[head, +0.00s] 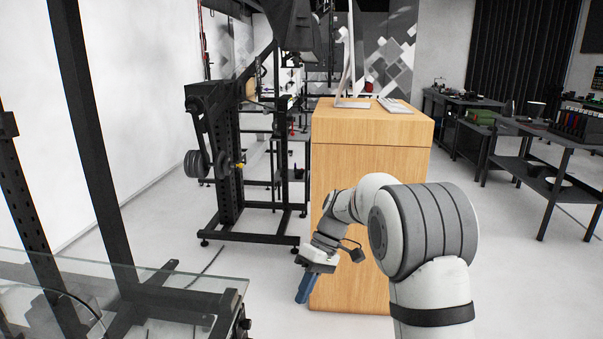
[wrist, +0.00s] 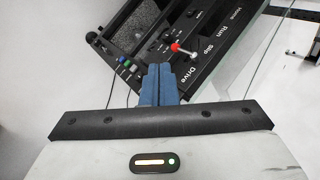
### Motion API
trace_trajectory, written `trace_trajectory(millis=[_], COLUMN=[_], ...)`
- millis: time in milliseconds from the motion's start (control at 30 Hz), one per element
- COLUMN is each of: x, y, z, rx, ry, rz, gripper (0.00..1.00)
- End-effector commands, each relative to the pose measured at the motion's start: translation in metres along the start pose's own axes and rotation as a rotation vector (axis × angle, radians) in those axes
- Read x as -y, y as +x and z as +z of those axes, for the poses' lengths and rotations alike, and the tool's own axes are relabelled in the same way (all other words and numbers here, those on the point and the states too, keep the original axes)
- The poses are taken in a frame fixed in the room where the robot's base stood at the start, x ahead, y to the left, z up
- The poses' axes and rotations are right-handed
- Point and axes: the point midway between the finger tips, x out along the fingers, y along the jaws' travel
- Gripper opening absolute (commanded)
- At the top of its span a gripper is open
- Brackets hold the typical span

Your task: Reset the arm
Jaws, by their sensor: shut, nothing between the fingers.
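My gripper (head: 304,290) hangs in front of the wooden cabinet in the head view, with its blue fingers pointing down. In the wrist view the blue fingers (wrist: 160,72) are together, shut and empty. Beyond their tips is a tilted black control panel (wrist: 213,72) with white labels reading Drive, Slip, Run and Home. A lever with a red ball (wrist: 175,47) stands on the panel, just above and right of the fingertips in the picture. I cannot tell whether the fingers touch the panel.
The wooden cabinet (head: 365,165) with a monitor and keyboard (head: 394,106) stands behind my arm. A black frame with weights (head: 205,165) stands left of it. A glass-topped structure (head: 130,290) fills the lower left. Black tables (head: 530,130) stand at the right; floor there is clear.

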Motion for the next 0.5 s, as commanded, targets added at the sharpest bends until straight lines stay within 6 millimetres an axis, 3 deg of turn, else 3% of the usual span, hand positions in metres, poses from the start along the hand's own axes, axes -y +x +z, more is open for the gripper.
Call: trace_trajectory(millis=[33, 200, 500], x=[0.018, 0.053, 0.109], y=[-0.019, -0.050, -0.081], z=[0.016, 0.068, 0.163], rx=[-0.011, -0.056, -0.197], ry=[0.048, 0.223, 0.501], rz=[0.048, 0.204, 0.457], gripper=[0.00, 0.00, 0.00])
